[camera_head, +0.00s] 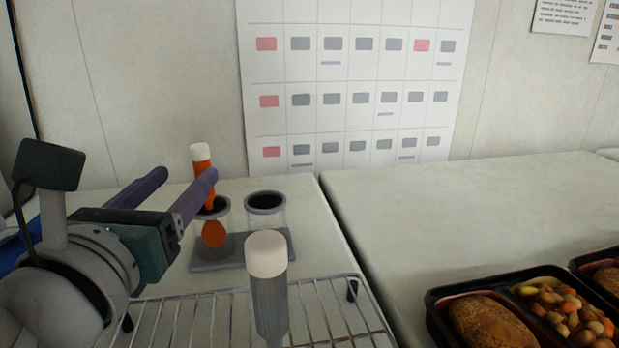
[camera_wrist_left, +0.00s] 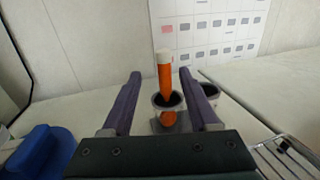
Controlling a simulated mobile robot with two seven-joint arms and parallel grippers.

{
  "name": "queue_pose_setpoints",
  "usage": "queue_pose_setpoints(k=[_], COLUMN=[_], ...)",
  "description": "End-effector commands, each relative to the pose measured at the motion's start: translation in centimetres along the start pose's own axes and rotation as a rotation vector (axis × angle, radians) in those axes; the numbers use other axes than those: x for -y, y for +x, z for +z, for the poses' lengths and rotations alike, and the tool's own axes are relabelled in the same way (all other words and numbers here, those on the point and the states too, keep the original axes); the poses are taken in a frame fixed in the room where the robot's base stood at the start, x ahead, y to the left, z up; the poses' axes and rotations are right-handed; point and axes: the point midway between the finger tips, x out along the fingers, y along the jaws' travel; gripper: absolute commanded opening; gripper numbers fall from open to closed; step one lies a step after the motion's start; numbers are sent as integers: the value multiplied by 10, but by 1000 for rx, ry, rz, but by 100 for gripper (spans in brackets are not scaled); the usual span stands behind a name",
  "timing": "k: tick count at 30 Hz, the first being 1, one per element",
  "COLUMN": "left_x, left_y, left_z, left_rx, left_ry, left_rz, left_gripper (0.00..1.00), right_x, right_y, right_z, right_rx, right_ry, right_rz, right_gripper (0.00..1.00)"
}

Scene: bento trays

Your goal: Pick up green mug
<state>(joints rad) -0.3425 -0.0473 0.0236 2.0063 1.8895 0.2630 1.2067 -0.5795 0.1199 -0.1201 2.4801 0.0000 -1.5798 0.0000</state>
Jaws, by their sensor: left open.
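No green mug shows in either view. My left gripper (camera_head: 186,176) is open, with its two purple fingers pointing away toward the wall. An orange tube with a white cap (camera_head: 202,165) stands slightly tilted in the left cup of a grey two-cup holder (camera_head: 218,262). In the left wrist view the orange tube (camera_wrist_left: 164,75) appears between the open fingers; contact cannot be told. The holder's right cup (camera_head: 266,208) looks empty. My right gripper is not in view.
A grey, white-capped tube (camera_head: 268,290) stands upright at the wire rack (camera_head: 325,310) in front. Black bento trays (camera_head: 436,318) with food lie at the lower right. A blue object (camera_wrist_left: 42,150) is at the left. The right table (camera_head: 470,210) is mostly clear behind the trays.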

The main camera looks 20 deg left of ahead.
Motion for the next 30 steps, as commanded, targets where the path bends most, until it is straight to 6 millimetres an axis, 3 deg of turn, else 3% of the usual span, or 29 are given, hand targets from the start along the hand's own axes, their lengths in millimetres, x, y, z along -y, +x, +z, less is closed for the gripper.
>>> queue_pose_setpoints(k=[6,13,21,30], left_x=[0,2,6,6], left_y=[32,51,88,94], left_z=[2,3,4,4], left_rx=[3,4,3,2], left_ry=[2,2,3,3], left_rz=[-1,-1,-1,-1], left_gripper=[60,60,60,60], right_x=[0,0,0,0], right_y=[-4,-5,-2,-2], right_z=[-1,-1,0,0], right_rx=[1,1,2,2], right_ry=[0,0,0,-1], right_rz=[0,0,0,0], right_gripper=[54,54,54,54])
